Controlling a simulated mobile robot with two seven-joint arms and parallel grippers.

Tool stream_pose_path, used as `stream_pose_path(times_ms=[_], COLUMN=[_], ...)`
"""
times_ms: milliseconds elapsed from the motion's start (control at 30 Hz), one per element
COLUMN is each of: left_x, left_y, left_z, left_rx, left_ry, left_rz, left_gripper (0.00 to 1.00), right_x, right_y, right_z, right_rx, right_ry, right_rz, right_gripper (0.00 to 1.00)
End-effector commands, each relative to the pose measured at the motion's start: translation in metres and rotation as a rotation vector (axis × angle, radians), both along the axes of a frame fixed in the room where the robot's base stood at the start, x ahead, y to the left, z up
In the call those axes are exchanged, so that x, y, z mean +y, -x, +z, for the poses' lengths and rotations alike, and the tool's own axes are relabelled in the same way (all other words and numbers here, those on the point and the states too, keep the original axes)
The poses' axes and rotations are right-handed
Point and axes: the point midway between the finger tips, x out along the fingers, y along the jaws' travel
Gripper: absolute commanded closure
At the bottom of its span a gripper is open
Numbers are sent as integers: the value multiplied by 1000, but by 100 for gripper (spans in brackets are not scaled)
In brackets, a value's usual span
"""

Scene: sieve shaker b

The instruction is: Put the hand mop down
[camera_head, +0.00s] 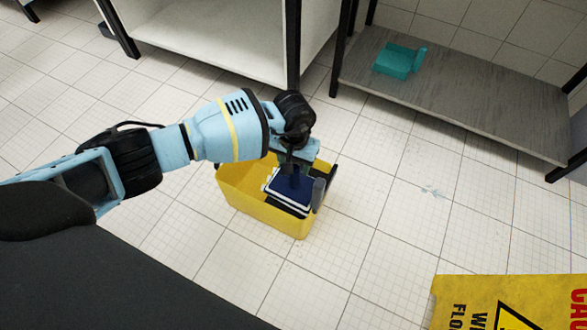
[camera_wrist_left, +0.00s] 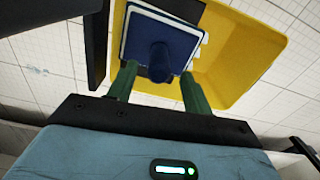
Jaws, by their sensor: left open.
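The hand mop (camera_head: 289,188) has a blue top with a white pad edge. It lies within the right part of the yellow bucket (camera_head: 237,190), slightly tilted in the picture. In the left wrist view, the mop's plate (camera_wrist_left: 142,32) shows with its blue knob handle (camera_wrist_left: 161,62) pointing toward me. My left gripper (camera_head: 299,165) is above the mop. Its two green fingers (camera_wrist_left: 158,90) are apart, one on each side of the knob, with gaps visible. The mop's underside is hidden, so I cannot tell what it rests on. My right gripper is not in view.
A dark upright part (camera_head: 318,195) stands at the bucket's right end. A yellow wet floor sign (camera_head: 460,300) is at the lower right. A teal object (camera_head: 397,61) sits on a low grey shelf (camera_head: 470,95). Tiled floor around the bucket is clear.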

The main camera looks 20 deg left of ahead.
Motion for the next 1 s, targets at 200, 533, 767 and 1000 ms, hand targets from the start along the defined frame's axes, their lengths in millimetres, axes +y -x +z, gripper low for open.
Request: stream_pose_path(times_ms=[200,533,767,1000], left_x=[0,0,0,0], left_y=[0,1,1,1], left_z=[45,68,68,67], left_rx=[-2,1,2,2], left_ry=[-1,0,0,0], left_rz=[0,0,0,-1], left_gripper=[50,50,50,50], right_x=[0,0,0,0], right_y=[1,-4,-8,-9], right_z=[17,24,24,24], right_rx=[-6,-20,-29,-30], right_ry=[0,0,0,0], right_rz=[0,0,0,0], right_gripper=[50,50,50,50])
